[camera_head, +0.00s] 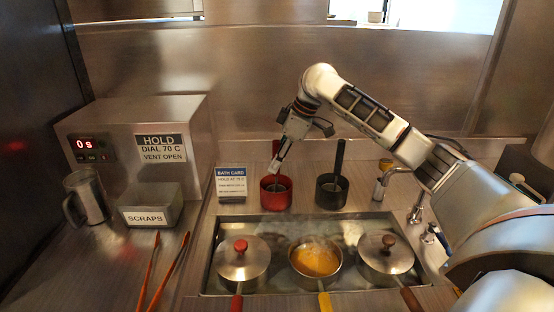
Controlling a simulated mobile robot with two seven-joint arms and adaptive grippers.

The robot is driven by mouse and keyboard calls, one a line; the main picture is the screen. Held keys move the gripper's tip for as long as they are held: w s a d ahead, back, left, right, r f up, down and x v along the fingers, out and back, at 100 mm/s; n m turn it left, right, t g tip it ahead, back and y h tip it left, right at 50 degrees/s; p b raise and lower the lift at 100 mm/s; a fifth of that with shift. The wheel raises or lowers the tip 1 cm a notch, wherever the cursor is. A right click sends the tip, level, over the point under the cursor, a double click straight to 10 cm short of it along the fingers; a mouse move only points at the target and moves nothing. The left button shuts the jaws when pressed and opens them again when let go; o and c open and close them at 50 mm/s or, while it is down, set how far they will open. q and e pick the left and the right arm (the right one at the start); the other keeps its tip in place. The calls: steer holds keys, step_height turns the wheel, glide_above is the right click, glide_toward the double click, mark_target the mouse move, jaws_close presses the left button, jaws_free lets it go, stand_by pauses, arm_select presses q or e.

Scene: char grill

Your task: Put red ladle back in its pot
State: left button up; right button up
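A small red pot (276,197) stands on the counter behind the sink-like bath. An upright dark reddish handle (275,147), apparently the red ladle's, rises above it. My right gripper (278,168) reaches down from the right, its fingers just above the red pot's mouth and overlapping the handle. The fingers look close together, but whether they grip the handle cannot be told. The ladle's bowl is hidden. My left gripper is not in view.
A black pot (331,197) with an upright black-handled ladle stands just right. In front, the bath holds a red-knobbed lidded pan (242,268), an open pan of yellow food (315,262) and a brown-knobbed lidded pan (386,263). A card sign (231,186) stands left.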

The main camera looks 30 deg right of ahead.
steer(key=v, duration=1.2)
stand_by(0.5)
